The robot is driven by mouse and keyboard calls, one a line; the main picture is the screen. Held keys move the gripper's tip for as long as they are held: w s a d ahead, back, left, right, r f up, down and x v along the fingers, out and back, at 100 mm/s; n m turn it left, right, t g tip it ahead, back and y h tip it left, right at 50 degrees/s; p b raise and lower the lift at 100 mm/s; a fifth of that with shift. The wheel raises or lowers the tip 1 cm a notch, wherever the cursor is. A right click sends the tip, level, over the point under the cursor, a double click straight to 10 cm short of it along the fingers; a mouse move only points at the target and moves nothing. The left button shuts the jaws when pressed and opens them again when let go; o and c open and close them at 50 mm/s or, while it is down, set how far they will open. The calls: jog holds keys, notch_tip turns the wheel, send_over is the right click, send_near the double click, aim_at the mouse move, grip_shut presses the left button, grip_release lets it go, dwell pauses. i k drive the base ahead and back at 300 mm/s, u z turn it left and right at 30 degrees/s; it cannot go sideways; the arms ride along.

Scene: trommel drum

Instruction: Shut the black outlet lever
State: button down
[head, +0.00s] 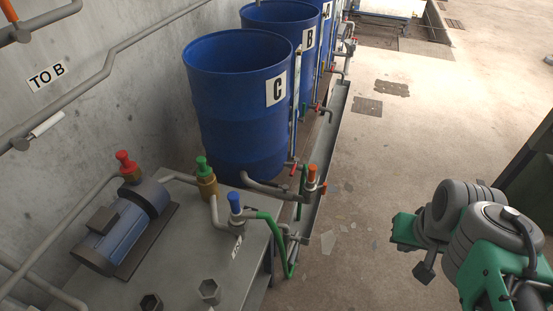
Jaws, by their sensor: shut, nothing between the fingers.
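I cannot make out a black outlet lever in the head view. Drum C (238,110) is a blue open-topped drum with a low outlet pipe and a small red lever (293,168) at its front right. The outlets farther back are too small to tell apart. My gripper (424,271) seems to be the small dark end of my folded arm at the lower right. It is shut and empty, over bare floor, well apart from the drums.
A grey bench (190,260) at the lower left carries a blue pump (125,230) and valves with red, green and blue caps. An orange-capped valve (312,178) and green hose (281,245) stand at its right. A gutter (325,150) runs beside the drums. The floor right of it is clear.

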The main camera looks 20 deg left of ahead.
aim_at(269, 184)
jog(key=i, duration=0.85)
jog(key=u, duration=1.5)
